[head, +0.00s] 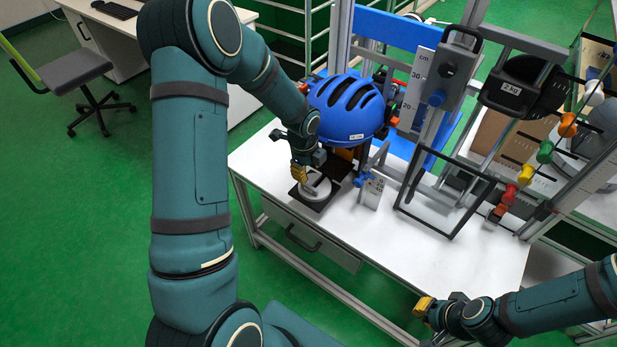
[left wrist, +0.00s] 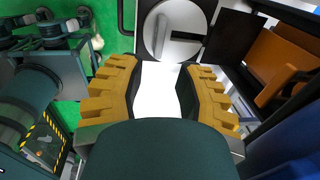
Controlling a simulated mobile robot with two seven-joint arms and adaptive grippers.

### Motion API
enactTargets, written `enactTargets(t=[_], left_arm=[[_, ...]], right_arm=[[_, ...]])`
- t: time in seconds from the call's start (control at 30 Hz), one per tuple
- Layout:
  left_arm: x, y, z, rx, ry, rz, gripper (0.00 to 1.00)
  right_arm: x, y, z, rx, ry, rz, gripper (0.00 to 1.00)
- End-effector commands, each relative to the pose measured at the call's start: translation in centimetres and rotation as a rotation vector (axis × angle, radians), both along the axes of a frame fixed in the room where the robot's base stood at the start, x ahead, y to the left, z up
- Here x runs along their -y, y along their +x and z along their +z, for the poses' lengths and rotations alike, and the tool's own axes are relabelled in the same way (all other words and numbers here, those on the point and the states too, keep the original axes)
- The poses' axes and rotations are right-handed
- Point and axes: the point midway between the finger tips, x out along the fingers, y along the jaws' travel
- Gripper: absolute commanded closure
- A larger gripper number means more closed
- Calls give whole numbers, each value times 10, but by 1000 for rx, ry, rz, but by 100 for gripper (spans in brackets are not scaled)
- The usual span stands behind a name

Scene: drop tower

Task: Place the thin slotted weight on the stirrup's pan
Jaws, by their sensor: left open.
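A round, pale grey slotted weight (head: 318,190) lies on a dark plate (head: 322,203) at the left of the white table. In the left wrist view the weight (left wrist: 158,40) is at the top, with a grey bar across it. My left gripper (head: 299,174) is just above and beside the weight. Its yellow fingers (left wrist: 160,78) are open and empty, with bare white table between them and the weight beyond their tips. I cannot make out the stirrup's pan with certainty. My right gripper (head: 424,307) is over the table's front right edge; its jaw state is unclear.
A blue helmet (head: 348,108) stands close behind the left gripper. A black frame (head: 444,210) stands mid-table. A small grey box (head: 372,192) is right of the plate. The drop tower (head: 440,85) rises behind. The table's front middle (head: 400,250) is clear.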

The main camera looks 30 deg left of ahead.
Motion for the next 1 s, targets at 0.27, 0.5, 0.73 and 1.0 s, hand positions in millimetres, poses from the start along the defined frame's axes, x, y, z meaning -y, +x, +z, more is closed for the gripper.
enactTargets(t=[0.27, 0.5, 0.73, 1.0], left_arm=[[0, -4, 30, 0, -1, 2, 66], [43, -15, 4, -5, -110, 188, 66], [141, -61, -51, -90, -353, 783, 66], [209, -131, -86, -236, -475, 1506, 66]], right_arm=[[0, 2, 5, 4, 0, -3, 100], [0, 2, 5, 4, -1, -3, 100], [0, 2, 5, 4, -1, -3, 100], [0, 2, 5, 4, 0, -3, 100]])
